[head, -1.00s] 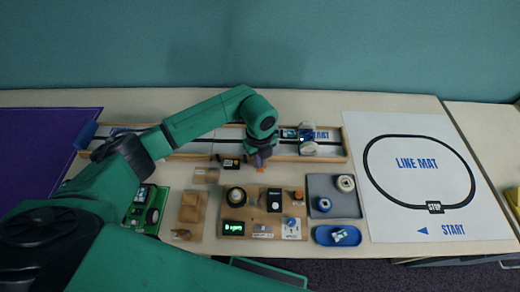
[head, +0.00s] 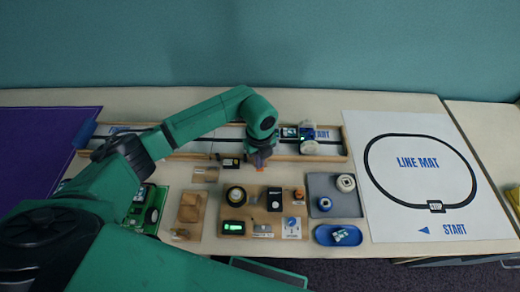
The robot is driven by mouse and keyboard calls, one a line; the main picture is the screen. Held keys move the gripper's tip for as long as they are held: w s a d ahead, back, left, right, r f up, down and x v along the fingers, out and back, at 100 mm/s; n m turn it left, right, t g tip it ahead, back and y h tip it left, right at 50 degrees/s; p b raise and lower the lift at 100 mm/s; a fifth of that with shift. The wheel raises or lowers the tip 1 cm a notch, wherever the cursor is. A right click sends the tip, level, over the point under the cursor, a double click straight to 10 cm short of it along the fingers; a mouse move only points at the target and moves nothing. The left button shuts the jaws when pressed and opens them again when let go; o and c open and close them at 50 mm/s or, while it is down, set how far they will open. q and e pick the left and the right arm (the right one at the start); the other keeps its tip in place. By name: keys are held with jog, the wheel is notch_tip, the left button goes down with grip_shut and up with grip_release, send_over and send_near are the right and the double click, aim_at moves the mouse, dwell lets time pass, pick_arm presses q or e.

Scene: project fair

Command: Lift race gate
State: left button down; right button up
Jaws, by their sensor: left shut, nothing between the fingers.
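My left gripper (head: 261,157) points down over the track's front edge, left of a small wheeled car (head: 308,138) on the track. Its fingers are shut with nothing held. A small orange piece shows at the fingertips; I cannot tell whether it is part of the gate or touches the fingers. The race gate is not clearly made out, as my arm and gripper cover part of the track. My right gripper is not in view.
In front stands a wooden board (head: 263,202) with a green-lit display (head: 233,227), a knob and a tape roll. A grey tray (head: 344,208) with spools, a blue dish (head: 321,236) and the white line mat (head: 397,222) lie to the right. A green circuit board (head: 153,212) lies left.

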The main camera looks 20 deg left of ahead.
pick_arm(q)
jog(key=shift+w+a+f+b, duration=0.1)
jog(key=shift+w+f+b, duration=0.1)
jog(key=shift+f+b, duration=0.8)
jog(key=shift+w+f+b, duration=0.15)
jog(key=shift+f+b, duration=0.65)
jog(key=shift+f, duration=0.4)
